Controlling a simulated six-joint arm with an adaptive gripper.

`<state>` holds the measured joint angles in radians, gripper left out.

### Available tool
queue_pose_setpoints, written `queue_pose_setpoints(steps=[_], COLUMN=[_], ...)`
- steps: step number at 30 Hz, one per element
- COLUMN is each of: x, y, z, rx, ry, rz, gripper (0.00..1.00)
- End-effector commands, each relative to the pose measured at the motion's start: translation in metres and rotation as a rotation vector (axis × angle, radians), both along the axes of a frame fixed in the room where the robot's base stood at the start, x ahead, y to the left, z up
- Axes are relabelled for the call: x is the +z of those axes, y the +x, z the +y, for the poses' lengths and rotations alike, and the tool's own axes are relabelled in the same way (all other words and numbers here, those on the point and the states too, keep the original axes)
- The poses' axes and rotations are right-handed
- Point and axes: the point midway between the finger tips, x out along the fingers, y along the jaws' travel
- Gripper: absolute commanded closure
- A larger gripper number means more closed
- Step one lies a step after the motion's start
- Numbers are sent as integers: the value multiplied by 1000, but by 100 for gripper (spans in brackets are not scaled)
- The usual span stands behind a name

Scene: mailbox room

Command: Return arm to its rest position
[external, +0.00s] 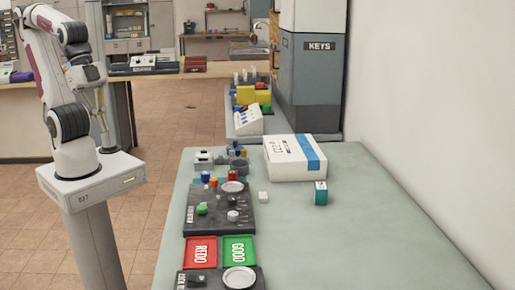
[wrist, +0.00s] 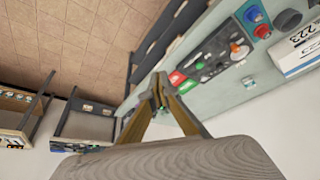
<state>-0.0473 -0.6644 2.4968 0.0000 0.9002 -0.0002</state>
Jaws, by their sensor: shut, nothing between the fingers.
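My arm stands folded on its white pedestal at the left of the external view, clear of the table. My gripper (external: 103,122) hangs close beside my own arm, small and partly hard to make out there. In the wrist view my gripper's fingers (wrist: 158,88) meet at the tips and hold nothing. Nothing touches the gripper.
The grey-green table (external: 370,240) lies to the right. It carries a white box (external: 294,158), a teal block (external: 321,193), a red tray (external: 200,251), a green tray (external: 238,250) and dark boards. A grey KEYS cabinet (external: 315,80) stands behind. Tiled floor is open.

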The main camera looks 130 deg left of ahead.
Motion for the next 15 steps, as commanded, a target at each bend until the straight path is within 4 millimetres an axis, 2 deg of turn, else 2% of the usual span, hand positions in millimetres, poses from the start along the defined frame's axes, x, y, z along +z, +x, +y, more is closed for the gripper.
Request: queue_pose_setpoints(steps=[6, 15], x=[15, 18], y=[-4, -5], z=[-8, -11], rx=[-34, -48], ry=[2, 2], rz=[-73, -83], gripper=[100, 100])
